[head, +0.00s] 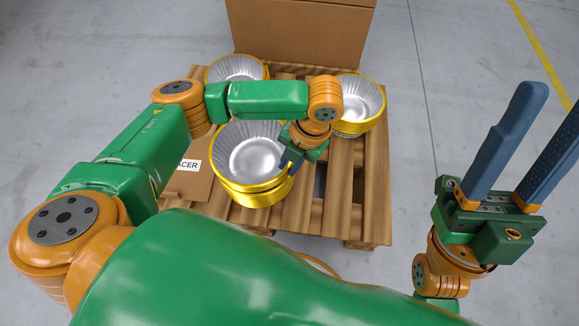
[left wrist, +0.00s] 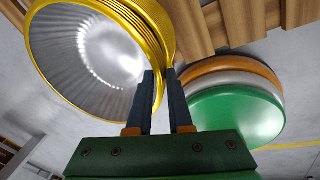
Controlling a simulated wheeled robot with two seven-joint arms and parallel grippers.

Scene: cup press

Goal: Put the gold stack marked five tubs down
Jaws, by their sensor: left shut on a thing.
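A stack of gold tubs (head: 258,198) with silver insides is at the front middle of the pallet in the head view. It fills the upper left of the left wrist view (left wrist: 80,58). My left gripper (head: 289,163) is at the right side of this stack. In the left wrist view its two blue fingers (left wrist: 161,78) are shut on the rim wall. The stack's underside is hidden, so I cannot tell whether it touches the surface below. No number marking shows on it. My right gripper (head: 553,100) is open and empty, off to the right over the floor.
Other gold tubs stand at the back left (head: 238,68) and back right (head: 358,105) of the wooden pallet (head: 340,205). A cardboard sheet (head: 186,187) with a partly hidden label lies at the left. A large cardboard box (head: 300,32) stands behind. Bare slats show at the front right.

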